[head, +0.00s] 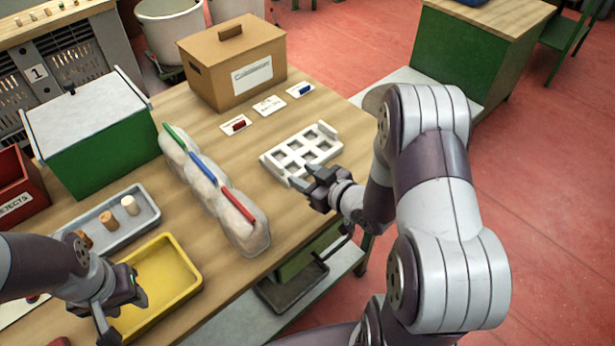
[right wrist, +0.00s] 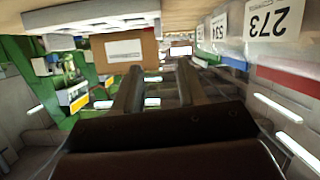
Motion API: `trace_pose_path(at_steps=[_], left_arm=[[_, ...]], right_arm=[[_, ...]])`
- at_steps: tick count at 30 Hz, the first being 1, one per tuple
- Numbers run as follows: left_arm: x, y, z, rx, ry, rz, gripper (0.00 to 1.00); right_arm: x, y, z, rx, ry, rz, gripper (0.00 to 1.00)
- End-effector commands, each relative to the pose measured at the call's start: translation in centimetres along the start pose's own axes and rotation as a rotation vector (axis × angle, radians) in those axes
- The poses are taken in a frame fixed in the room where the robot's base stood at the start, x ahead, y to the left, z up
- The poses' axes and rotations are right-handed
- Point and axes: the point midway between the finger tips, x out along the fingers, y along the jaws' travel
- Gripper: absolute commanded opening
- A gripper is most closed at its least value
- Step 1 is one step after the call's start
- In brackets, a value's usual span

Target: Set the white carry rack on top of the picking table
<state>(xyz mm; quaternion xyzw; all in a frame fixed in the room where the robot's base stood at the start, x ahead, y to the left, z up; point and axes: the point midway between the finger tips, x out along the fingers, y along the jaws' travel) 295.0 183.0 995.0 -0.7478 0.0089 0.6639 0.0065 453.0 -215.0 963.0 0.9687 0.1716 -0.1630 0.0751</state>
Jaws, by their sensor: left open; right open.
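The white carry rack (head: 297,157), a flat frame with several square openings, lies on the wooden table (head: 262,120) near its right edge. Its edge also shows at the top of the right wrist view (right wrist: 95,22), which is upside down. My right gripper (head: 309,181) is open and empty at the rack's near corner; contact is unclear. Its two spread fingers (right wrist: 160,85) show in the right wrist view with nothing between them. My left gripper (head: 121,308) is open and empty by the yellow tray. I cannot tell which table is called the picking table.
Clear bags (head: 215,185) with coloured clips lie left of the rack. A cardboard box (head: 215,72) and small cards (head: 268,105) stand behind it. The yellow tray (head: 195,284), grey cork tray (head: 140,222) and green box (head: 100,155) fill the left. Another green-sided table (head: 470,60) stands back right.

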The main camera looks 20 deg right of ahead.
Motion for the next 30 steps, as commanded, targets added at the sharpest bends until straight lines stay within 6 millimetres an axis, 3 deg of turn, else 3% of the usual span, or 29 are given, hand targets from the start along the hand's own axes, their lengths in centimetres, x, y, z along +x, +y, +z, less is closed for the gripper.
trace_pose_path(at_steps=[4,8,12,15,18,30], left_arm=[[0.0,0.0,0.0,0.000,0.000,0.000,0.43],[0.0,0.0,0.0,0.000,0.000,0.000,0.43],[0.0,0.0,0.0,0.000,0.000,0.000,0.43],[0.0,0.0,0.0,0.000,0.000,0.000,0.43],[0.0,0.0,0.0,0.000,0.000,0.000,0.43],[0.0,0.0,0.0,0.000,0.000,0.000,0.43]], right_arm=[[-0.7,0.4,0.0,-0.008,-0.077,0.025,0.41],[-2.0,0.9,0.3,0.020,-0.407,0.128,0.41],[-7.4,-2.4,0.9,0.167,-0.792,0.191,0.41],[-11.4,-5.8,0.9,0.271,-0.981,0.177,0.41],[-13.6,-8.0,0.9,0.331,-1.081,0.154,0.41],[-14.2,-8.4,0.9,0.345,-1.106,0.150,0.41]])
